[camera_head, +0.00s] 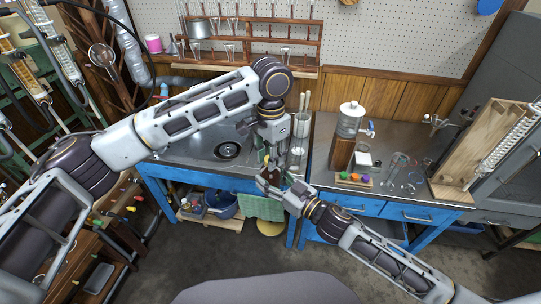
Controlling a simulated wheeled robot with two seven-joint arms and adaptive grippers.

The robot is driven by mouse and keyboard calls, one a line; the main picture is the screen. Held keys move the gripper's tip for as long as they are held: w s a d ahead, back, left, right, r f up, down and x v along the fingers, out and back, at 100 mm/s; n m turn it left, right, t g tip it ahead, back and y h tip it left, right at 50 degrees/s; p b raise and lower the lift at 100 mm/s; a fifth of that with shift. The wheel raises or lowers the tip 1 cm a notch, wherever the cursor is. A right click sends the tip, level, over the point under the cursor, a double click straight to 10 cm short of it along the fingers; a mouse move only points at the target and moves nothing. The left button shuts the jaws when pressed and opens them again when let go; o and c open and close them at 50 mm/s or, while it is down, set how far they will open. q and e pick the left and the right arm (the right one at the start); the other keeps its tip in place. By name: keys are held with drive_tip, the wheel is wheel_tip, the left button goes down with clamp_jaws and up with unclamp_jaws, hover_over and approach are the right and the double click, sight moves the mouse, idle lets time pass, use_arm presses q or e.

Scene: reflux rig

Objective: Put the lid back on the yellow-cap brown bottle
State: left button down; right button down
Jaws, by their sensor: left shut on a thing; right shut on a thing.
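My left gripper (271,155) comes down from above, pointing downward in front of the sink counter. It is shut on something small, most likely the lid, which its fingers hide. My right gripper (268,183) reaches in from the lower right, just below the left one. It is shut on the brown bottle (272,173), of which only a small dark brown part shows between the two grippers. The bottle seems roughly upright. I cannot tell whether the lid touches the bottle's neck.
A sink (227,150) lies behind, left of the grippers. The right counter carries a water dispenser (350,119), a tray of coloured stoppers (353,180), glassware (400,163) and a wooden stand (480,150). A wooden rack (255,45) hangs at the back. A green towel (262,208) hangs below the grippers.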

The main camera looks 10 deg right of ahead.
use_arm(q)
drive_tip(key=m, duration=0.3)
drive_tip(key=shift+m, duration=0.4)
drive_tip(key=m, duration=0.3)
drive_tip(key=shift+m, duration=0.4)
drive_tip(key=c, duration=1.1)
unclamp_jaws()
drive_tip(key=shift+c, duration=0.2)
drive_tip(key=shift+r, duration=2.25)
drive_tip(key=shift+c, duration=0.2)
